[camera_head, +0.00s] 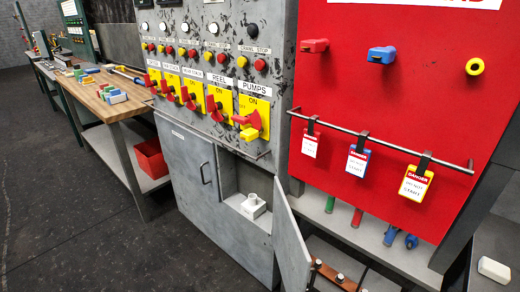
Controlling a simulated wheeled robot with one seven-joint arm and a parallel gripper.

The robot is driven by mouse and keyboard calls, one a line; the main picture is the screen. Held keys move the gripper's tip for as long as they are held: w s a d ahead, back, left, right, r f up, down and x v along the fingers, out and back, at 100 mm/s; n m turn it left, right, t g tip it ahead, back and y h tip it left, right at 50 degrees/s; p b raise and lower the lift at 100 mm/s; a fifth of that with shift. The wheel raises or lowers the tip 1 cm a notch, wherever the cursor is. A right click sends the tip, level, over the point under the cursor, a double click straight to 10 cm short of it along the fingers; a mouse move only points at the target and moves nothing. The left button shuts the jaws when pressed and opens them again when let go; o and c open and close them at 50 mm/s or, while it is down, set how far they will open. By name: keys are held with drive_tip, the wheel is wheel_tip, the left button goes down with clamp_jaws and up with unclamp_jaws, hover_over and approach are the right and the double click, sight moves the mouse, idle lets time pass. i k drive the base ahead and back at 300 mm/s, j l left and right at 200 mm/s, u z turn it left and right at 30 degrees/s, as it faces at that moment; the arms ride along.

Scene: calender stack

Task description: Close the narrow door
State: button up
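The narrow door (291,243) is a grey panel at the right side of the grey cabinet, in the lower middle of the head view. It stands open, swung outward, and shows nearly edge-on. The cabinet opening (233,180) to its left is uncovered. A white block with a round top (253,206) sits inside the opening. The wider door (195,200) with a dark handle (205,173) is shut, left of the opening. My gripper is not in view.
Above is a control panel with red and yellow switches (219,104). Right is a red lockout board (400,90) with a rail of danger tags (416,183). A low shelf with metal parts (330,272) lies right of the door. The dark floor (90,235) at left is clear.

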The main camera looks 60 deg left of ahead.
sight(294, 261)
drive_tip(key=u, duration=2.15)
drive_tip(key=i+l+u, duration=0.1)
drive_tip(key=l, duration=0.15)
drive_tip(key=i+l, duration=0.1)
drive_tip(key=l, duration=0.2)
drive_tip(key=u, duration=0.05)
